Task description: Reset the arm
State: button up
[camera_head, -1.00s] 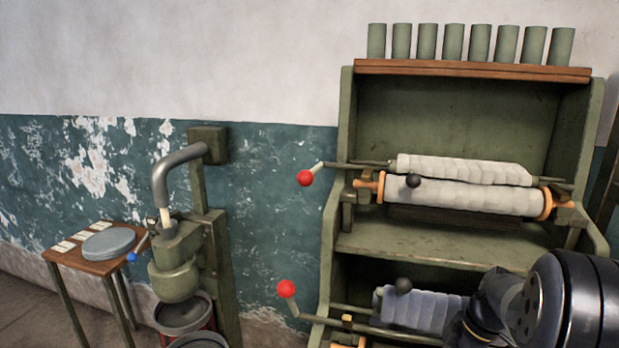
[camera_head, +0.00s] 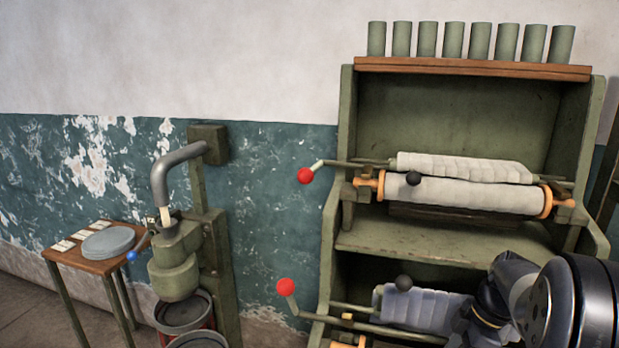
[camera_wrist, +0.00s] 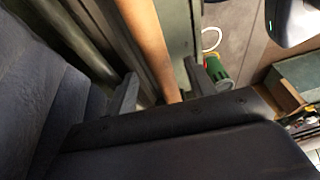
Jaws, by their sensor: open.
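My arm (camera_head: 545,300) shows at the lower right of the head view, in front of the lower part of the green rack (camera_head: 440,240). My gripper is hidden there. In the wrist view my gripper (camera_wrist: 160,70) has its two grey fingers apart. A tan wooden bar (camera_wrist: 147,40) runs behind and between the fingertips. I cannot tell whether it touches them. Nothing appears held.
The rack carries cloth rollers (camera_head: 465,195), red-knobbed cranks (camera_head: 306,176) and several green cups (camera_head: 452,41). A green press (camera_head: 175,265) and small table (camera_head: 105,266) stand left. A green object (camera_wrist: 218,73) and box (camera_wrist: 300,75) show in the wrist view.

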jog(key=x, duration=0.3)
jog(key=shift+a+f, duration=0.2)
jog(key=shift+f, duration=0.15)
notch_tip(320, 180, up, 5)
jog(key=p, duration=0.4)
jog(key=shift+d, duration=0.1)
jog(key=s+a, duration=0.2)
jog(key=s, duration=0.4)
jog(key=shift+s+b, duration=0.3)
jog(key=shift+b, duration=0.15)
